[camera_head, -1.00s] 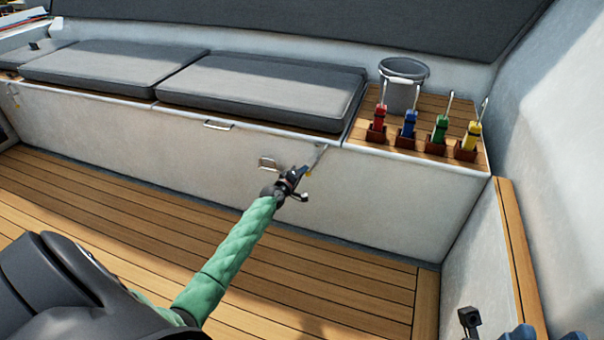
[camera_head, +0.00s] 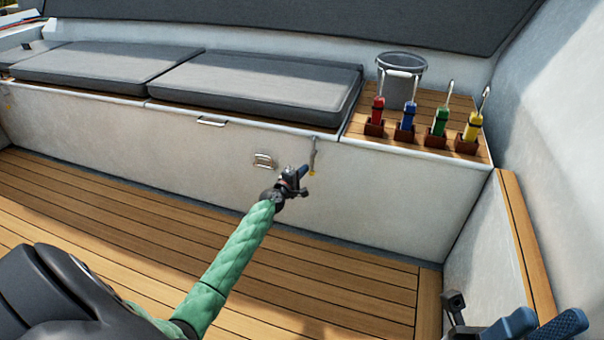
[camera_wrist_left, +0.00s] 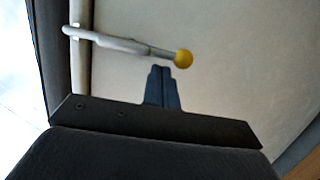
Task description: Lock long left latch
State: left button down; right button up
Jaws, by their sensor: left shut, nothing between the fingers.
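A long metal latch (camera_head: 314,152) with a yellow ball tip hangs nearly straight down on the white bench front, below the right end of the seat edge. In the left wrist view, the latch (camera_wrist_left: 125,44) runs across the top, its yellow ball just beyond my fingertips. My left gripper (camera_head: 304,171) is shut and empty, just below and left of the ball in the head view, with a small gap in the wrist view (camera_wrist_left: 161,69). My right gripper (camera_head: 540,322) shows at the lower right edge, its blue fingers apart.
A small metal fitting (camera_head: 263,160) is left of the latch, and a handle (camera_head: 211,122) is on the bench edge. Another yellow-tipped latch (camera_head: 8,102) is at far left. A bucket (camera_head: 402,76) and several coloured-handled tools stand at the right. The deck (camera_head: 330,290) is clear.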

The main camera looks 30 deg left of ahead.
pick_arm(q)
jog(key=shift+s, duration=0.1)
dwell(0.4)
jog(key=s+p, duration=0.1)
jog(key=s, duration=0.6)
jog(key=shift+s, duration=0.3)
